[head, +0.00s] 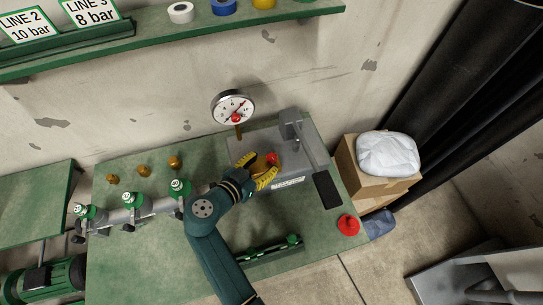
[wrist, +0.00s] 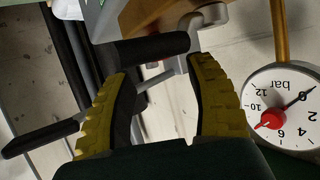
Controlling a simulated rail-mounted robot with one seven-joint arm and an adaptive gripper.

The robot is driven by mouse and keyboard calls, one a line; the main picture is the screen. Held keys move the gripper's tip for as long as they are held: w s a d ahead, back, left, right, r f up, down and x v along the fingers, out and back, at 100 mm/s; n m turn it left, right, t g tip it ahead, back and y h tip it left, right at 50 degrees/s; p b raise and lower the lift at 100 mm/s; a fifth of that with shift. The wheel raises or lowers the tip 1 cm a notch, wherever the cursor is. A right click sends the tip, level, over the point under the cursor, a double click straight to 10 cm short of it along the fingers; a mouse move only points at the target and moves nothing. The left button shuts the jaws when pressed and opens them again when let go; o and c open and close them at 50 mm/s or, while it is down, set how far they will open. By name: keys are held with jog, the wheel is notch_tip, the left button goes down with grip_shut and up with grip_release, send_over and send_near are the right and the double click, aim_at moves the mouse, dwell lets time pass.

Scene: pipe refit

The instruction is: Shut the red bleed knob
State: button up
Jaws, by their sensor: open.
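The red bleed knob (head: 272,158) shows in the head view as a small red piece on the grey pump unit (head: 297,170), close beside my fingertips. In the wrist view my gripper (wrist: 162,72) is open, with a dark cylindrical bar (wrist: 150,48) just beyond the fingertips. I cannot tell whether the fingers touch anything.
A pressure gauge (head: 233,106) stands behind the unit; in the wrist view its dial (wrist: 282,108) has the needle near 0. A black-gripped lever (head: 327,188) lies to the right. A separate red piece (head: 348,224) sits at the bench's right edge. Green-capped valves (head: 133,202) stand left.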

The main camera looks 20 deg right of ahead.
aim_at(271, 158)
jog(key=x, duration=0.5)
grip_shut()
